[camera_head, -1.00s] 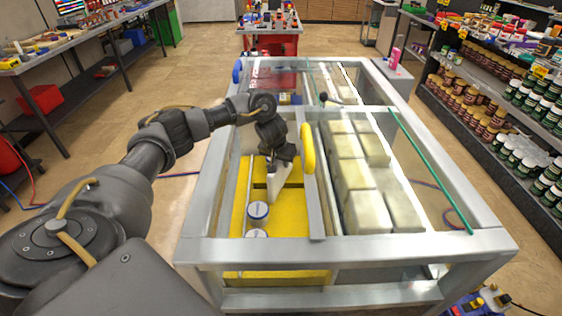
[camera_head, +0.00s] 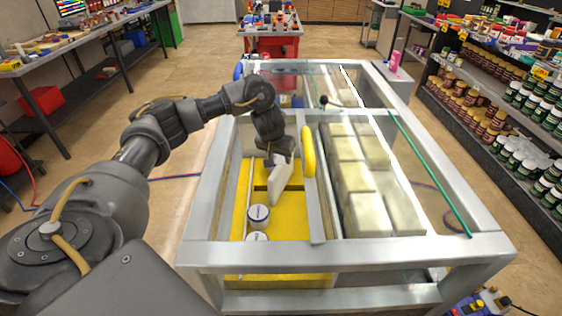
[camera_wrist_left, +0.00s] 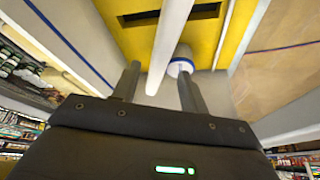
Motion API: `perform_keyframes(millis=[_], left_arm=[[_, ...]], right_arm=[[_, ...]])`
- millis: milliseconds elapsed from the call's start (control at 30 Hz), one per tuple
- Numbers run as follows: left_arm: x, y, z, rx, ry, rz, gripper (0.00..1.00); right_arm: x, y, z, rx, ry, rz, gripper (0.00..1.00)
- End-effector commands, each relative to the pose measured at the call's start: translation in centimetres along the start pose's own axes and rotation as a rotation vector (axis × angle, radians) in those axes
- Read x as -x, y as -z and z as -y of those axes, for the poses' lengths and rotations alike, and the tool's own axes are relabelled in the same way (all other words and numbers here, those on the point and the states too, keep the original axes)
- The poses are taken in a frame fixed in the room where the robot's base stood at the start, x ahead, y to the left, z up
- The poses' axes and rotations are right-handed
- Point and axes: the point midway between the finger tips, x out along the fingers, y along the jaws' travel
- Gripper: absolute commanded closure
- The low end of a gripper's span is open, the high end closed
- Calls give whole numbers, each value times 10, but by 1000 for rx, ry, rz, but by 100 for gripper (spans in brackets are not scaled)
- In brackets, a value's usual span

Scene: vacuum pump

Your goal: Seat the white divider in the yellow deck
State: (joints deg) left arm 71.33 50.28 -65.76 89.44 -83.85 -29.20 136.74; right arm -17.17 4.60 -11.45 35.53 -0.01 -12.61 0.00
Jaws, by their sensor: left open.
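The white divider (camera_head: 281,185) is an upright, slightly slanted plate over the yellow deck (camera_head: 237,205), in the left bay of the metal frame. My left gripper (camera_head: 284,158) is just above its top edge. In the left wrist view, the divider (camera_wrist_left: 171,38) runs edge-on between the spread fingers (camera_wrist_left: 159,86), with gaps on both sides. The gripper is open. A dark slot (camera_wrist_left: 166,14) shows in the deck on both sides of the divider. I cannot tell whether the divider's lower edge is in it. My right gripper is not in view.
Two white-capped cylinders (camera_head: 258,214) stand on the deck in front of the divider. A yellow handle (camera_head: 308,152) rises just right of the gripper. Pale blocks (camera_head: 370,212) fill the right bay. Metal rails (camera_head: 340,250) surround the bays.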

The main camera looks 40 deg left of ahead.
Motion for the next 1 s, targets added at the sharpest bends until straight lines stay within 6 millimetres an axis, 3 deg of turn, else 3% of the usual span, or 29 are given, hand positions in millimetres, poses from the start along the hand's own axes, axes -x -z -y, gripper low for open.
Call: perform_keyframes(millis=[33,100,333,833,1000], left_arm=[[19,4,1,-3,2,-5,57],[32,4,1,-3,2,-5,57],[59,1,0,-2,1,-1,57],[63,1,2,-3,-1,1,57],[54,17,19,-80,-45,-10,57]], right_arm=[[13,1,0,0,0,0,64],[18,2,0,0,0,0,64],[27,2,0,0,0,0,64],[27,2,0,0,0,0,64],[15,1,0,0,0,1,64]])
